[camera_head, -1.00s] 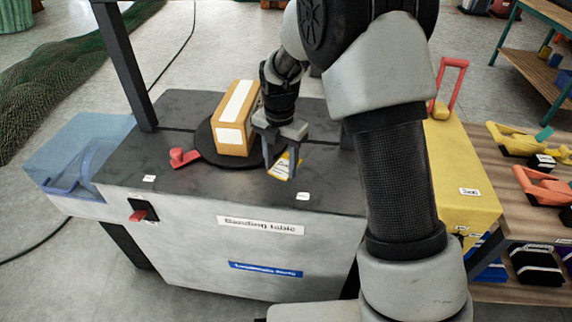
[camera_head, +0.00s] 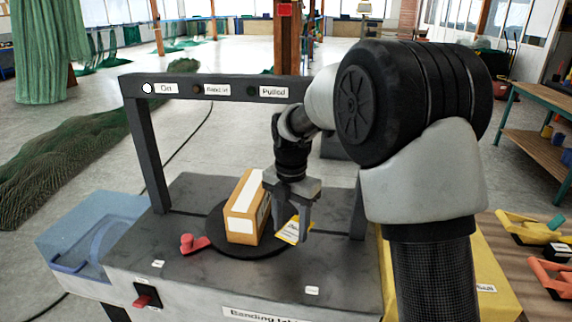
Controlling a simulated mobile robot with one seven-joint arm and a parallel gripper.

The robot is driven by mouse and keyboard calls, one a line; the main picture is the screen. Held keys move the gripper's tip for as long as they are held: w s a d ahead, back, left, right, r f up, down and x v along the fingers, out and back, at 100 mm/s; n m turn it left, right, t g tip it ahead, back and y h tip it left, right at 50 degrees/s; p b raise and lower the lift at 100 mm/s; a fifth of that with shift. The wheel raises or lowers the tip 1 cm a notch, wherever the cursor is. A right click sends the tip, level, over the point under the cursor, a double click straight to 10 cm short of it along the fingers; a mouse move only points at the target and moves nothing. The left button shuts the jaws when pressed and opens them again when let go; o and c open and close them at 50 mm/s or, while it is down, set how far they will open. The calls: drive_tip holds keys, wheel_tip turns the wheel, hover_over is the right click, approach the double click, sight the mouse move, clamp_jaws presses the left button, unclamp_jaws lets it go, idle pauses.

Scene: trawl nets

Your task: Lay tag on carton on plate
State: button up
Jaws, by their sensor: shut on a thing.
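The carton (camera_head: 241,224) is a brown box with a white strip along its top. It stands on the round black plate (camera_head: 216,238) set in the dark banding table top. My gripper (camera_head: 291,238) points down just right of the carton. It is shut on the tag (camera_head: 289,231), a small yellow and white card with print, which hangs tilted between the fingers. The tag is beside the carton's right side, over the plate's right part. Whether it touches the carton or plate cannot be told. My fingers partly hide the tag.
A dark frame (camera_head: 155,150) with "On" and "Pulled" labels spans the table. A red knob lever (camera_head: 194,243) is left of the plate, and a red switch (camera_head: 144,299) is on the front. A clear blue bin (camera_head: 85,240) is at left. A yellow cabinet (camera_head: 480,270) is at right.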

drive_tip(key=s+d+r+m, duration=0.1)
drive_tip(key=s+d+m, duration=0.35)
drive_tip(key=m, duration=0.95)
drive_tip(key=s+d+m, duration=0.1)
drive_tip(key=d+m, duration=0.7)
drive_tip(key=m, duration=0.7)
wheel_tip(320, 180, up, 8)
drive_tip(key=s+p, duration=0.2)
drive_tip(key=p, duration=1.6)
drive_tip(key=shift+s+a, duration=0.15)
drive_tip(key=shift+s, duration=0.2)
